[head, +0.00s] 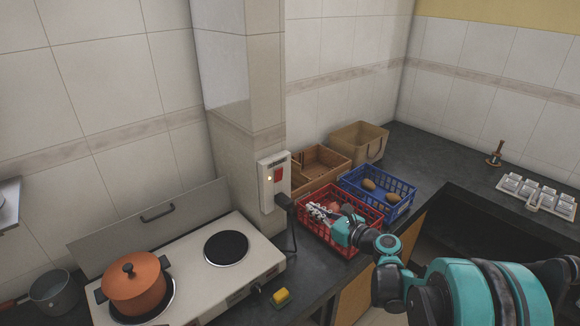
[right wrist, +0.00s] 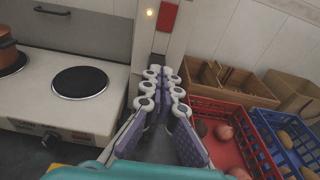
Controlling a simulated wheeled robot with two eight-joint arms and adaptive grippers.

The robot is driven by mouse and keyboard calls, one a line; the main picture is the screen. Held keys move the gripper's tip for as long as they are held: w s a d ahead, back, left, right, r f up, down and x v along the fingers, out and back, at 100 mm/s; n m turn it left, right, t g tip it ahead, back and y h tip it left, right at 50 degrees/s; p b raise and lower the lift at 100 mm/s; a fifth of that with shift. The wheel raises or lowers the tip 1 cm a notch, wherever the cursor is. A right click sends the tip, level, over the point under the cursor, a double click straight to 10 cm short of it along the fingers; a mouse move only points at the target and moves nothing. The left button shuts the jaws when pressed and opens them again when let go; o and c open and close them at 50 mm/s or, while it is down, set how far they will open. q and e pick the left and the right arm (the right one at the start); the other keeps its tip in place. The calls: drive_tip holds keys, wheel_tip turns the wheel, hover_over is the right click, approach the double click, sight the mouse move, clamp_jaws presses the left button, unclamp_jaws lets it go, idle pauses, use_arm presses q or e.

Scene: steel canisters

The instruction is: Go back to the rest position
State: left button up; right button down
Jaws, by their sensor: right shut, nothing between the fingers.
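My right gripper (head: 322,211) reaches in from the lower right in the head view, over the left part of the red crate (head: 362,247). In the right wrist view its fingers (right wrist: 163,76) are shut with nothing between them, pointing toward the wall column beside the stove. The red crate (right wrist: 262,150) lies to the right of the fingers there and holds reddish round vegetables (right wrist: 224,133). From these views I cannot tell whether the gripper touches the crate. My left gripper is in neither view.
A blue crate (head: 413,194) with brown potatoes, a wooden box (head: 327,160) and a tan bin (head: 360,141) stand behind the red crate. Left are a stove (head: 255,258), an orange pot (head: 136,287) and a yellow sponge (head: 281,297). White-topped containers (head: 536,191) sit far right.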

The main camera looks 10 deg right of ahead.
drive_tip(key=s+a+f+n+g+h, duration=0.1)
drive_tip(key=s+a+n+g+h, duration=0.15)
drive_tip(key=s+n, duration=0.5)
drive_tip(key=s+a+f+n+g+h, duration=0.1)
drive_tip(key=s+a+n+g, duration=0.1)
drive_tip(key=s+a+n, duration=0.4)
drive_tip(key=s+d+f+n+g+h, duration=0.1)
drive_tip(key=s+d+n, duration=0.3)
drive_tip(key=s+n, duration=0.4)
drive_tip(key=s+d+f+n+g+h, duration=0.1)
drive_tip(key=s+d+n+h, duration=0.3)
drive_tip(key=s+n, duration=0.4)
drive_tip(key=shift+s+f, duration=0.2)
drive_tip(key=shift+f, duration=0.7)
drive_tip(key=shift+d, duration=0.1)
